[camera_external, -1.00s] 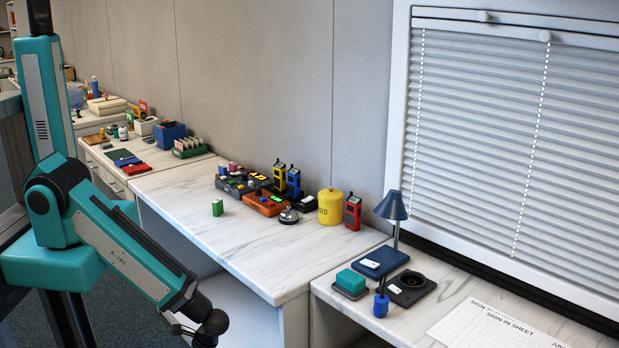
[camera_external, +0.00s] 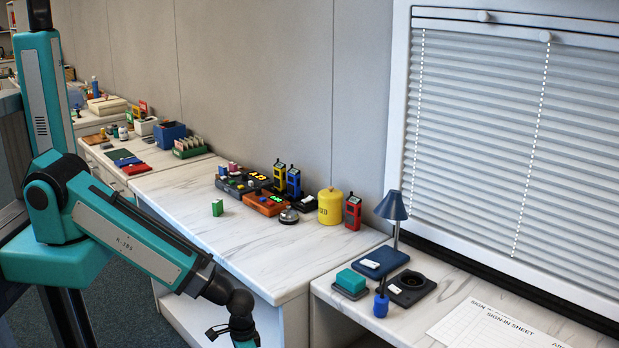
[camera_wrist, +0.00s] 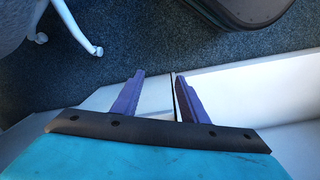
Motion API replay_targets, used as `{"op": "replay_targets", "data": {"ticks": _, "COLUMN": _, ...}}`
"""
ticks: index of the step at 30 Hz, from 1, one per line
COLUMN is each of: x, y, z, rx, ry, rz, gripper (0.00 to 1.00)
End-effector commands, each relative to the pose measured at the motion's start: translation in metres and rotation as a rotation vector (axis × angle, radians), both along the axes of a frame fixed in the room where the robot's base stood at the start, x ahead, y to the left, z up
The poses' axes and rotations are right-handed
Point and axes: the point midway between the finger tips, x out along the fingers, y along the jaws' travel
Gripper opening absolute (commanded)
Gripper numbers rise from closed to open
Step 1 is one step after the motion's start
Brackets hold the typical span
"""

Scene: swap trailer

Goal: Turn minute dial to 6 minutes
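I cannot make out a minute dial for certain in either view. Small devices stand on the middle desk in the external view. In the external view the gripper itself is below the picture; only my wrist shows, in front of the desk.
Yellow and blue handsets (camera_external: 280,177) stand behind the boxes, and a red handset (camera_external: 353,212) stands right of the canister. A silver bell (camera_external: 289,216) and a green block (camera_external: 217,207) are nearby. A blue lamp (camera_external: 391,207) stands on the right desk. The middle desk's front is clear.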

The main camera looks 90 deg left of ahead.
Motion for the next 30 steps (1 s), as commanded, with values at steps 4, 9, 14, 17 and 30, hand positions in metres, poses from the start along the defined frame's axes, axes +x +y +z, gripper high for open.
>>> {"op": "replay_targets", "data": {"ticks": 4, "x": 0.073, "y": -0.005, "z": 0.038, "rx": -0.029, "ry": -0.177, "rz": 0.161, "gripper": 0.4}}
{"op": "replay_targets", "data": {"ticks": 9, "x": 0.148, "y": -0.008, "z": 0.09, "rx": -0.093, "ry": -0.37, "rz": 0.347, "gripper": 0.4}}
{"op": "replay_targets", "data": {"ticks": 14, "x": 0.214, "y": -0.01, "z": 0.15, "rx": -0.184, "ry": -0.544, "rz": 0.517, "gripper": 0.4}}
{"op": "replay_targets", "data": {"ticks": 17, "x": 0.25, "y": -0.01, "z": 0.191, "rx": -0.254, "ry": -0.645, "rz": 0.616, "gripper": 0.4}}
{"op": "replay_targets", "data": {"ticks": 30, "x": 0.322, "y": -0.007, "z": 0.301, "rx": -0.469, "ry": -0.869, "rz": 0.846, "gripper": 0.4}}
